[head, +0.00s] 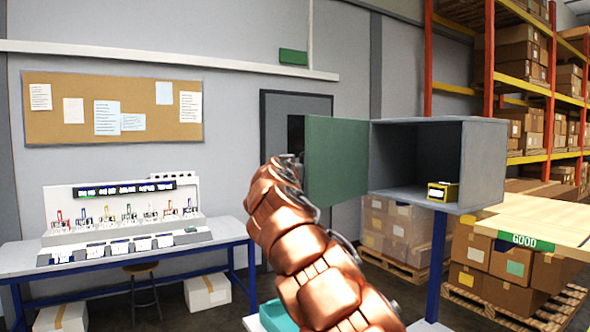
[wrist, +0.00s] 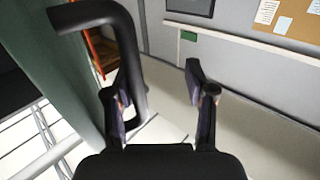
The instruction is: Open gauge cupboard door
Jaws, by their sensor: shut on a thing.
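The gauge cupboard (head: 470,150) is a grey box on a blue post, right of centre in the head view. Its green door (head: 337,160) stands swung open to the left, and the interior shows. The door also fills the left of the wrist view (wrist: 75,70). A dark, bent bar handle (wrist: 130,60) sticks out from the door. In the head view my copper arm hides the handle and most of my gripper.
A small yellow-and-black item (head: 443,191) sits inside the cupboard. A wooden board marked GOOD (head: 540,225) is at the right, near pallets of boxes. A blue-framed bench (head: 130,262) with a gauge display stands at the left.

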